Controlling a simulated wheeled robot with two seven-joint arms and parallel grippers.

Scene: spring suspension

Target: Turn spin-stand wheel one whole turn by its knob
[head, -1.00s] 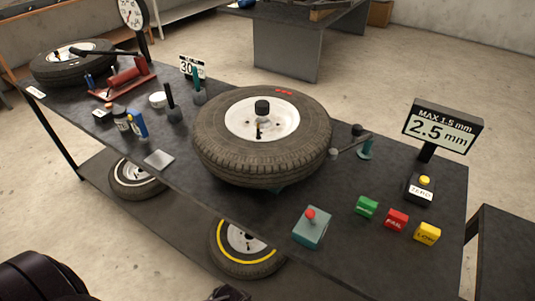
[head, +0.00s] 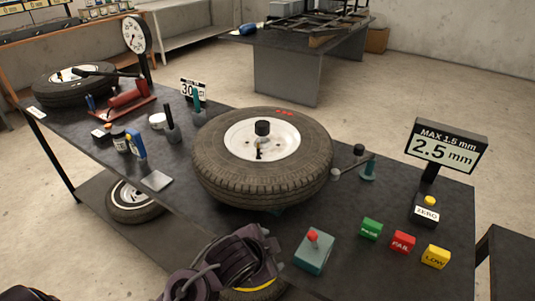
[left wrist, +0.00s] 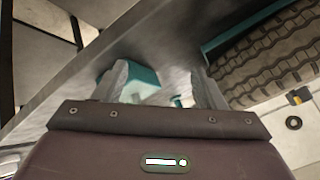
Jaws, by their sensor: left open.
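The spin-stand wheel (head: 218,184) lies flat in the middle of the dark bench, with a black tyre and white hub. Its black knob (head: 262,129) stands up on the hub; nothing touches it. My left gripper (head: 268,243) is at the bench's front edge, in front of the wheel and apart from it. In the left wrist view its two fingers (left wrist: 162,78) are spread, with nothing held between them. The tyre tread (left wrist: 268,62) shows at the right there. My right gripper is not in view.
A teal box with a red button (head: 314,252) stands just right of my left gripper. Green (head: 371,228), red (head: 402,242) and yellow (head: 435,256) blocks sit farther right, near a 2.5 mm display (head: 446,147). Small bottles (head: 120,138) and a grey plate (head: 157,180) are left of the wheel.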

